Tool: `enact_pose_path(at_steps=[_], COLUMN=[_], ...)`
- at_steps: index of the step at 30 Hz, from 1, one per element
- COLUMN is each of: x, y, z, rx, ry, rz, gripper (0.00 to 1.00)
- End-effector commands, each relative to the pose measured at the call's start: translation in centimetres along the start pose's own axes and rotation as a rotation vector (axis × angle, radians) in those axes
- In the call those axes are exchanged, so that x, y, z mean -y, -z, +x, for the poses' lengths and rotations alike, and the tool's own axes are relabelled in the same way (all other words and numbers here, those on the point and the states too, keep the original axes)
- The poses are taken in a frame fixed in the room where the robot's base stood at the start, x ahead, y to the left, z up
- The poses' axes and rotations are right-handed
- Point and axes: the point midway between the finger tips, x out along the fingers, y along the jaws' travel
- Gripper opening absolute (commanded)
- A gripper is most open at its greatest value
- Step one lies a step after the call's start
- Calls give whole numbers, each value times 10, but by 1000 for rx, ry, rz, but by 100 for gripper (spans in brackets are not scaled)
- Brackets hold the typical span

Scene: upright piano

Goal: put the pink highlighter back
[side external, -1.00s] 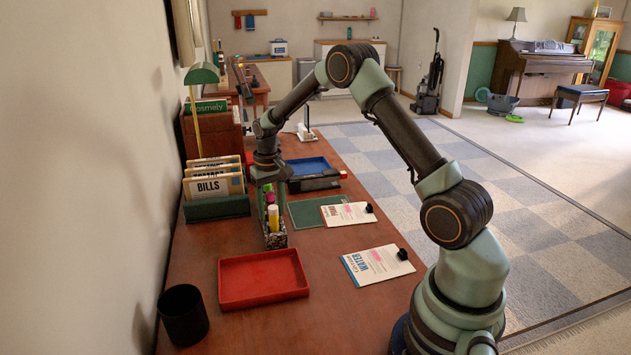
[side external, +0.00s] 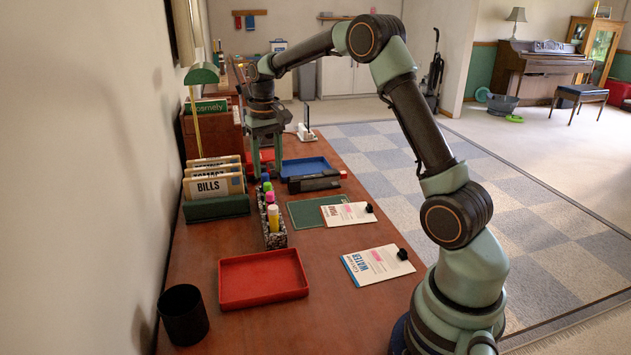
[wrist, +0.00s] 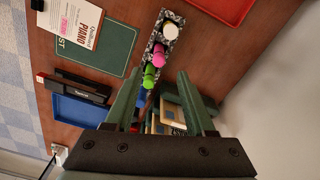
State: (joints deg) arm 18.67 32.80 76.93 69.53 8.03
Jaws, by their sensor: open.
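The pink highlighter (side external: 270,198) stands upright in the narrow speckled holder (side external: 276,240) on the desk. In the wrist view its pink cap (wrist: 158,55) sits between a cream cap (wrist: 170,31) and a green cap (wrist: 149,73), with a blue one (wrist: 141,98) beyond. In the side view the holder's front marker has a yellow body (side external: 273,219). My gripper (side external: 264,160) is open and empty, raised above the desk behind the holder, apart from the highlighters. Its two fingers (wrist: 160,80) also show in the wrist view.
A red tray (side external: 236,303) and a black cup (side external: 183,314) stand in front. Folders in a green rack (side external: 217,208) stand left of the holder. A blue tray (side external: 306,168), a black box (side external: 314,182), a green mat (side external: 304,213) and clipboards (side external: 376,264) lie to the right.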

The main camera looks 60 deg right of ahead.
Motion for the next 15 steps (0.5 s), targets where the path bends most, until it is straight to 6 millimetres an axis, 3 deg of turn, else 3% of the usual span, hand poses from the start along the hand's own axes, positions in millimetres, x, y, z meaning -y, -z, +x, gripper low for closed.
enact_pose_path(at_steps=[5, 9, 15], x=[17, 33, 49], y=[-24, -58, -114], z=[-33, -62, -89], rx=[-61, -132, -237], ry=[10, 24, 47], rz=[-58, -129, -231], gripper=[55, 55, 55])
